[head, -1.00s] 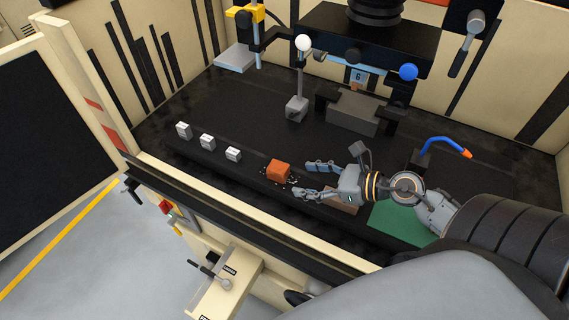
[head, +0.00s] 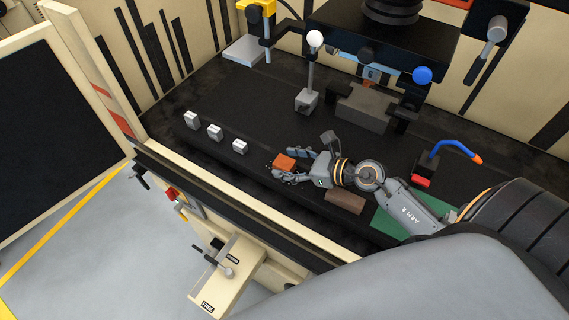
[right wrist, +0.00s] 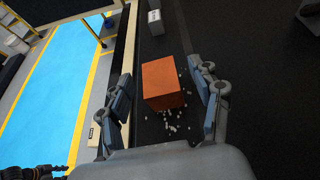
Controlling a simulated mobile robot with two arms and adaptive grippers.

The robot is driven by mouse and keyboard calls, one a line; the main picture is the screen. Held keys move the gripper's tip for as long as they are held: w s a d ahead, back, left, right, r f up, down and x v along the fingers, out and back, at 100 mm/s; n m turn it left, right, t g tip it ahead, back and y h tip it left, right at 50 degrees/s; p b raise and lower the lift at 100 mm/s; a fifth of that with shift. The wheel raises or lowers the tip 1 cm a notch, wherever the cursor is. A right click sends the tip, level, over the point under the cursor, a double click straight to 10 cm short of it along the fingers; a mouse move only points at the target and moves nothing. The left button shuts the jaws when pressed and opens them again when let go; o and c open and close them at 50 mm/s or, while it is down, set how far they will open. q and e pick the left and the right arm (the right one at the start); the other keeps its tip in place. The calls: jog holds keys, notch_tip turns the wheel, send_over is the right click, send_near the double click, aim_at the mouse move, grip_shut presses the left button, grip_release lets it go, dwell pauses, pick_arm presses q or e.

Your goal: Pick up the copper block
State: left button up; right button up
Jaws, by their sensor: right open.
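The copper block (head: 284,162) is an orange-brown cube on the dark machine table, with small pale chips around it. In the right wrist view the copper block (right wrist: 163,82) lies between the two spread fingers, with a gap showing on each side. My right gripper (head: 288,166) is open, its fingers reaching along both sides of the block; it also shows in the right wrist view (right wrist: 160,98). I cannot tell from these views whether a finger touches the block. My left gripper is not in view.
Several small white-grey blocks (head: 214,132) stand in a row to the left. A brown block (head: 345,201) and a green mat (head: 392,222) lie near the right arm. A vise (head: 362,108) and a white-ball probe (head: 314,72) stand behind. A blue hose (head: 455,146) is at right.

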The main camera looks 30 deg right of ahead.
jog(key=p+x, duration=0.1)
jog(key=x, duration=0.4)
jog(key=shift+f, duration=0.1)
grip_shut()
dwell(0.3)
